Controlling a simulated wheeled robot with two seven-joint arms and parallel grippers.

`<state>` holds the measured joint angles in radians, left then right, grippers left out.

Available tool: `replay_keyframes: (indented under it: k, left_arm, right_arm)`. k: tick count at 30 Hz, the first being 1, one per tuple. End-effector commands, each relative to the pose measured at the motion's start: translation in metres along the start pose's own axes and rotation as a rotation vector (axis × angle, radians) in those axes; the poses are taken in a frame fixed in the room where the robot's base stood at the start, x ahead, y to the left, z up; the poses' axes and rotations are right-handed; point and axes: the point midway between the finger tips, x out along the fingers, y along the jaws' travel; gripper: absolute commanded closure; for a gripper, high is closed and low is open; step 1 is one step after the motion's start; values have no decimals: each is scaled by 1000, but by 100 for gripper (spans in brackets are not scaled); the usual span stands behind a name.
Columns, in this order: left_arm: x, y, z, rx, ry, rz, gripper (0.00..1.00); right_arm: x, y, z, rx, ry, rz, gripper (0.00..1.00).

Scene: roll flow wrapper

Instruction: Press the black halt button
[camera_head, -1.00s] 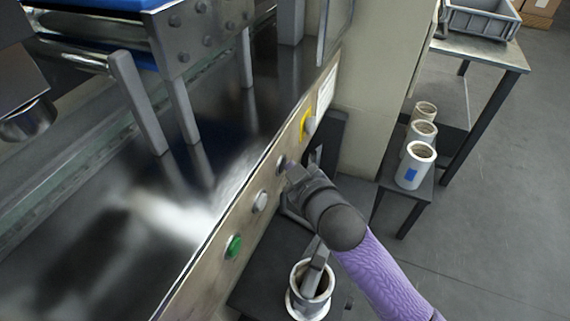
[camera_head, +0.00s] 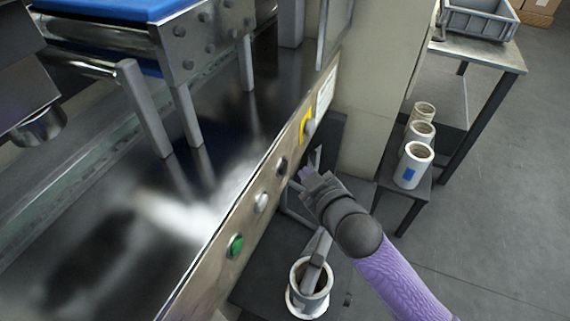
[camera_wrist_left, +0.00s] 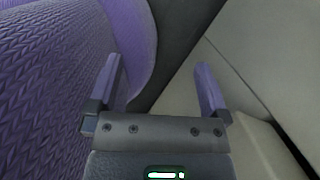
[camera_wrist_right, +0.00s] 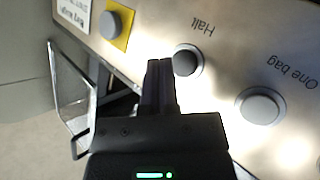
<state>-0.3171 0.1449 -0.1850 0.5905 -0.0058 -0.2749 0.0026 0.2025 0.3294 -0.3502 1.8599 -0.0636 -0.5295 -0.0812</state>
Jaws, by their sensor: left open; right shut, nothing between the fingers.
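The black halt button (camera_head: 282,165) sits on the slanted metal control panel (camera_head: 213,283) in the head view. In the right wrist view the black button (camera_wrist_right: 186,61), labelled "Halt", shows just right of the fingertips. My right gripper (camera_head: 304,174) is shut and empty. It is just right of the button, with a small gap between them in the head view. Its closed fingers also show in the right wrist view (camera_wrist_right: 160,68). My left gripper (camera_wrist_left: 160,78) shows only in the left wrist view, open and empty.
A grey-white "One bag" button (camera_head: 261,202) and a green button (camera_head: 236,245) lie nearer along the panel. A grey knob on a yellow plate (camera_head: 305,126) lies farther along. White rolls (camera_head: 413,165) stand on a low table at right; another roll (camera_head: 309,288) stands below my right arm.

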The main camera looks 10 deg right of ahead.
Motion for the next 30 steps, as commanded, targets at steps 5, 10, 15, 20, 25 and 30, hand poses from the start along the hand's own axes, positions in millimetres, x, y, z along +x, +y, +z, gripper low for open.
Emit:
replay_keyframes:
  k: [5,10,15,20,25,30]
  left_arm:
    - [-11,-1,0,0,6,-2,0]
    - [-17,-2,0,-1,11,-3,0]
    - [-17,-2,-4,-1,16,-4,0]
    - [-17,-4,-9,-2,25,-6,0]
    - [-17,-4,-10,-2,26,-6,0]
    - [-17,-4,-8,-2,24,-6,0]
  right_arm:
    - [-14,11,6,-2,0,0,100]
    - [-24,18,15,-1,1,0,100]
    - [-26,19,18,1,1,-1,100]
    - [-26,19,18,1,1,-1,100]
    - [-26,19,18,1,1,-1,100]
    - [-26,19,18,1,1,-1,100]
